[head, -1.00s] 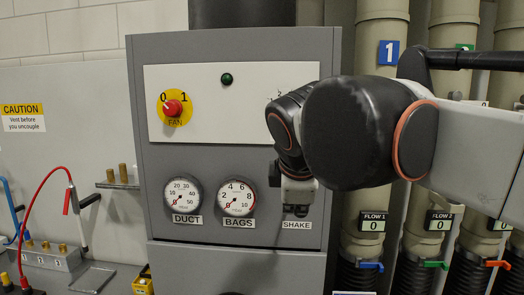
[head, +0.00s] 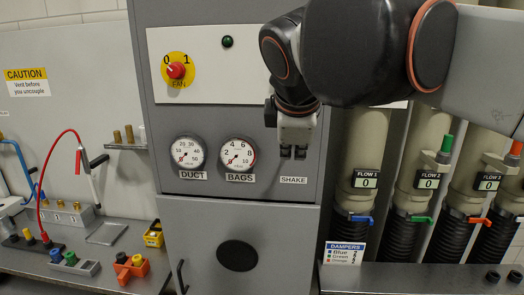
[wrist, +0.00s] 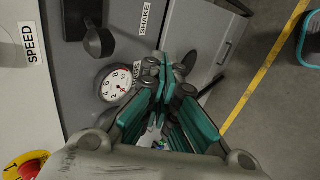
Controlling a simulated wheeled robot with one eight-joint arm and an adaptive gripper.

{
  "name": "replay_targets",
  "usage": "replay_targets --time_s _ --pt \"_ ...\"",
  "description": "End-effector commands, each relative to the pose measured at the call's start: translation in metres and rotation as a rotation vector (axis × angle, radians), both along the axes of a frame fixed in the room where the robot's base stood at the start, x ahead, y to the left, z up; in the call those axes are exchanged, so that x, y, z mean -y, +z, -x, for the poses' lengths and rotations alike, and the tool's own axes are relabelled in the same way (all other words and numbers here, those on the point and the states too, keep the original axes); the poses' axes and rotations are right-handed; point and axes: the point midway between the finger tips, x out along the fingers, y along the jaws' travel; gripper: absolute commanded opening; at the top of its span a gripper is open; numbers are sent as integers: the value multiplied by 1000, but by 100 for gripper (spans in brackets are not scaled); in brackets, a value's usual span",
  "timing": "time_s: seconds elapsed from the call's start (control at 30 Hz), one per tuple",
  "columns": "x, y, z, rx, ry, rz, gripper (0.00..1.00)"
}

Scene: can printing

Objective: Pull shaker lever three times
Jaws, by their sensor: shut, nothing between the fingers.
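The shaker lever shows in the wrist view as a black arm with a rounded knob (wrist: 98,41), beside the SHAKE label (wrist: 146,18). In the head view the lever is hidden behind my arm and gripper; the SHAKE label (head: 293,180) shows just below. My gripper (head: 293,153) is in front of the grey cabinet (head: 235,120), above that label. In the wrist view its teal-padded fingers (wrist: 165,68) are shut and empty. They are apart from the lever knob in that picture, to its right and lower.
The BAGS gauge (head: 238,156) and DUCT gauge (head: 188,152) are left of my gripper. A red fan knob (head: 176,71) is higher up. Flow pipes with coloured damper handles (head: 358,219) stand at right. A bench (head: 85,265) with hoses and fittings is at left.

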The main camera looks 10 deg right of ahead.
Motion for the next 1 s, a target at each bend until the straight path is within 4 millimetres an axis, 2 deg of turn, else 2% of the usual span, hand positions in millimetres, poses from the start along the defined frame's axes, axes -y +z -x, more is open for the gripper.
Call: replay_targets --time_s 0.2,0.43,1.0 --pt "-10 26 27 0 3 1 0" --pt "-16 49 48 0 1 1 0" --pt "-18 55 54 0 -1 1 0"
